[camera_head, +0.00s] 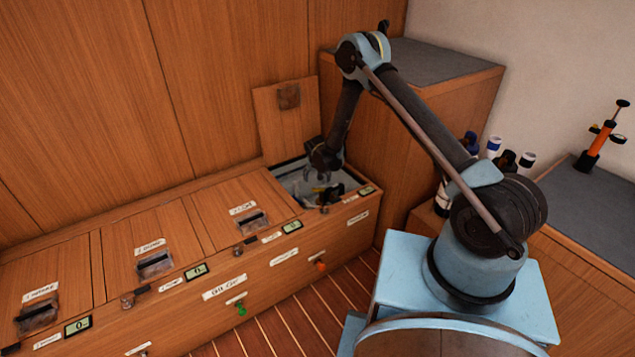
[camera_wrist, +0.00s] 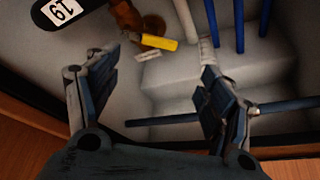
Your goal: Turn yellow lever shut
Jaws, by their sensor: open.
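The yellow lever (camera_wrist: 157,43) is a short bar in the wrist view, joined to a brown-copper valve body (camera_wrist: 126,16) inside an open bin. It lies roughly crosswise in the picture, tilted slightly. My gripper (camera_wrist: 160,64) is open, with its two fingers spread either side of the view, and the lever shows beyond and between the fingertips, apart from them. In the head view my gripper (camera_head: 322,178) reaches down into the open compartment (camera_head: 289,186) at the bench's far right end. The lever cannot be made out surely there.
The raised lid (camera_head: 285,115) stands behind the compartment. In the wrist view, blue pipes (camera_wrist: 213,22) run at the upper right, another blue pipe (camera_wrist: 162,119) crosses low, and a black object labelled 19 (camera_wrist: 85,15) sits upper left. A wooden cabinet (camera_head: 400,130) stands close on the right.

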